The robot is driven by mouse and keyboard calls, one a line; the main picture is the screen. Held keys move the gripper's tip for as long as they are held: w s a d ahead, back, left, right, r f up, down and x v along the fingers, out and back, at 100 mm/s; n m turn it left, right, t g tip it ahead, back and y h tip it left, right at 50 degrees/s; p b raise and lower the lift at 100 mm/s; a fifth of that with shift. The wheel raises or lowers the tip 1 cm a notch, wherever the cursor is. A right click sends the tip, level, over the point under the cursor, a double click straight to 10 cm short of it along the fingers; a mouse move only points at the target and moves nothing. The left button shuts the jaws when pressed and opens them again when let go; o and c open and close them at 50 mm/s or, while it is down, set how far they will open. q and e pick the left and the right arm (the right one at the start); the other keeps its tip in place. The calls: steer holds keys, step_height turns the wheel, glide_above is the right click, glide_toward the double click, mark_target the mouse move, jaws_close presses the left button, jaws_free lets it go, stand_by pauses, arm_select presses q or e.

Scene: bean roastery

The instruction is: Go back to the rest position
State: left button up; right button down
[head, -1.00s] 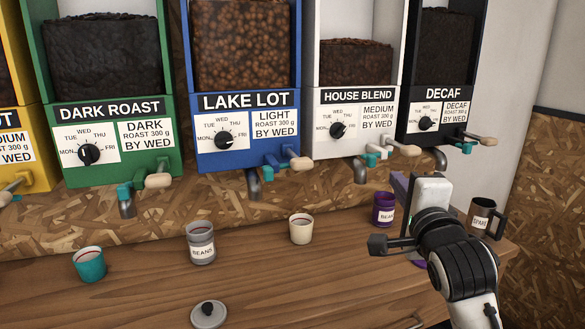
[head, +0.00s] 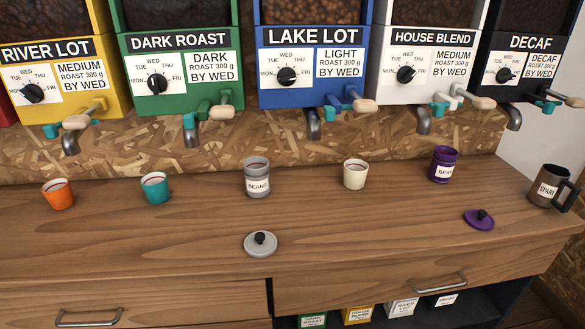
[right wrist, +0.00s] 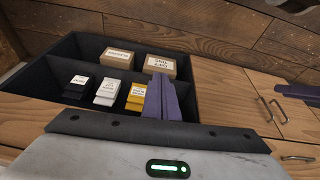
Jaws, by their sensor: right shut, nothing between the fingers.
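My right gripper (right wrist: 160,82) shows in the right wrist view as purple fingers closed together at the centre, with nothing between them. They appear in front of a dark open compartment (right wrist: 65,60). Neither of my grippers shows in the head view, and the counter there (head: 370,230) is free of my arms. My left gripper is not seen.
Cups stand along the counter: orange (head: 57,194), teal (head: 155,187), grey (head: 257,178), cream (head: 355,174), purple (head: 443,164) and a dark mug (head: 552,187). Grey (head: 260,244) and purple (head: 479,219) lids lie in front. Dispensers hang behind. The shelf below holds labelled packs (head: 402,307).

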steer(key=w+a+f+t+y, duration=0.2)
steer(key=a+f+t, duration=0.2)
steer(key=f, duration=0.9)
steer(key=shift+w+a+n, duration=0.2)
steer(key=shift+a+n, duration=0.2)
steer(key=shift+a, duration=0.35)
